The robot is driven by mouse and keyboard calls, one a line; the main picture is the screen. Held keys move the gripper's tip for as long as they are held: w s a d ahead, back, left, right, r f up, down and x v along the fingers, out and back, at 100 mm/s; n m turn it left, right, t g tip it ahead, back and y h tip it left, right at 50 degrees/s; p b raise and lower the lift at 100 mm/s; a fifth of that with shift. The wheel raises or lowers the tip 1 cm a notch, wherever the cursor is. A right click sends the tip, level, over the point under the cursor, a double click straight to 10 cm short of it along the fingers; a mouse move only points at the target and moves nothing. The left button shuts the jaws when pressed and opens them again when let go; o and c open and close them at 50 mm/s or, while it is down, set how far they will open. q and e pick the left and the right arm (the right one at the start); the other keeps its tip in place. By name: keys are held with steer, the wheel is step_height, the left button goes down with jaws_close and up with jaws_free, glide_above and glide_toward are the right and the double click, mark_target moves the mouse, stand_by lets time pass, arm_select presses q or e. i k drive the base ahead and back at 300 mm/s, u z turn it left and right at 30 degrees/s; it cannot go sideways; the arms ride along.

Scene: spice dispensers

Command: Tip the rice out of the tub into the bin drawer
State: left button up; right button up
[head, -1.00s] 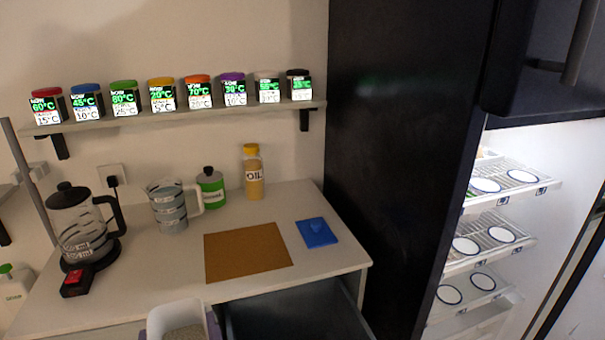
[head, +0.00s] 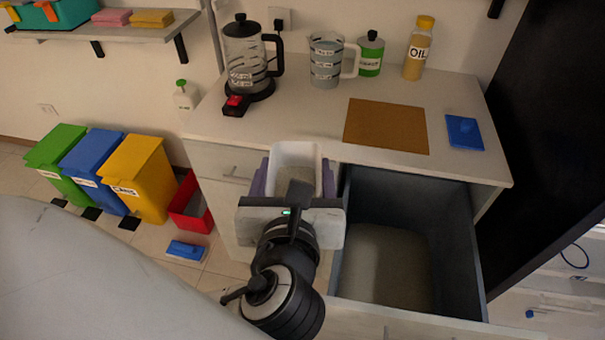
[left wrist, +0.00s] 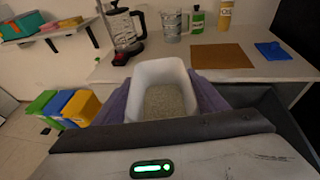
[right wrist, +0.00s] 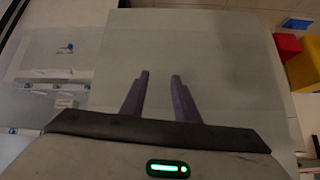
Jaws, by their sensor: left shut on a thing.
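A white open-topped tub (head: 284,152) sits between the purple fingers of my left gripper (head: 293,180), which is shut on it. The tub looks upright, in front of the counter and left of the open drawer. In the left wrist view the tub (left wrist: 142,75) holds greyish rice (left wrist: 165,102). The bin drawer (head: 462,235) is pulled out, dark-walled, with a paler greyish bottom; I cannot tell if anything covers it. In the right wrist view my right gripper (right wrist: 160,75) has its fingers apart with nothing between them, facing a plain pale surface.
The counter (head: 300,115) holds a coffee press (head: 245,60), a measuring jug (head: 326,65), a green bottle (head: 370,55), an oil bottle (head: 418,50), a brown mat (head: 387,126) and a blue item (head: 464,131). Coloured bins (head: 135,178) stand on the floor at left.

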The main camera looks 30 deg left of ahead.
mark_target(407, 267)
steer(key=z, duration=2.8)
steer(key=k, duration=1.35)
steer(key=u, duration=0.55)
